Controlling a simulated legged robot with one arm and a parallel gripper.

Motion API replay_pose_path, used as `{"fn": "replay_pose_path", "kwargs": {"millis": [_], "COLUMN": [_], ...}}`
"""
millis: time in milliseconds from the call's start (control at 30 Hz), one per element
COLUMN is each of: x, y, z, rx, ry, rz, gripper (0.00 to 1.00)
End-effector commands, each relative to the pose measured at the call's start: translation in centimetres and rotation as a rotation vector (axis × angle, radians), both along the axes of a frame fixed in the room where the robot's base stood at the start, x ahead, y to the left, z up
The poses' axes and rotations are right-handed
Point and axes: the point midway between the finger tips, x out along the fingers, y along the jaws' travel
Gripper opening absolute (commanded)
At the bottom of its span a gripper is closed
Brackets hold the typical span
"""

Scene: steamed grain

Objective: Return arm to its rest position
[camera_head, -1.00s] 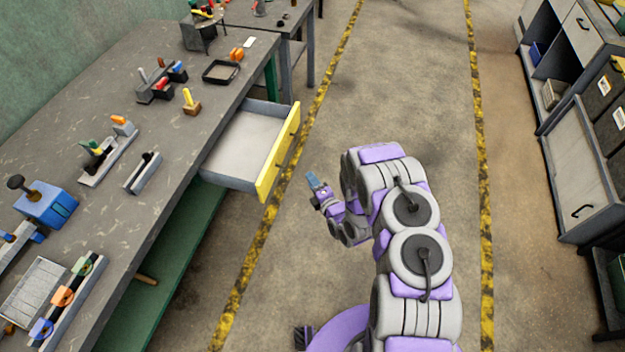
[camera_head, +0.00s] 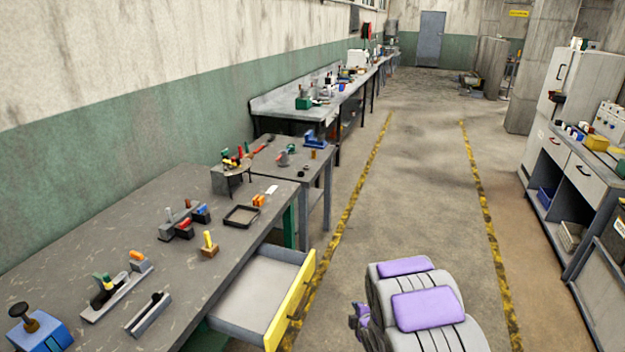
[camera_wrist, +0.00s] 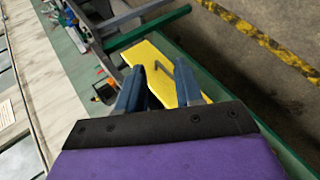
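My arm shows at the bottom of the head view, its purple and grey links folded over the floor to the right of the workbench. The head view does not show my gripper's fingers. In the wrist view my gripper (camera_wrist: 158,90) has its two blue fingers apart with nothing between them. Beyond the fingers is the yellow front of a drawer (camera_wrist: 158,65). In the head view this drawer (camera_head: 262,287) is pulled out from the workbench and looks empty. My gripper appears clear of the drawer.
The grey workbench (camera_head: 120,245) on the left holds tools, small blocks and a black tray (camera_head: 241,216). More benches stand behind it along the wall. A shelf unit (camera_head: 580,185) stands on the right. The floor aisle (camera_head: 420,190) between yellow-black lines is clear.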

Motion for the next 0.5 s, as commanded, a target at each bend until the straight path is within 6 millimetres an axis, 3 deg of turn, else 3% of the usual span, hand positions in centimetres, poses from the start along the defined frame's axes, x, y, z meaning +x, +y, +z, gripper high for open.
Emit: {"fn": "replay_pose_path", "kwargs": {"millis": [33, 267, 500], "x": [-0.2, -3.4, -9.0], "y": [-0.7, -3.5, -5.2], "z": [1.5, 6.6, 11.9], "rx": [0.011, 0.093, 0.198], "ry": [0.027, 0.189, 0.343], "rz": [-0.043, -0.28, -0.543], "gripper": [0.35, 0.35, 0.35]}}
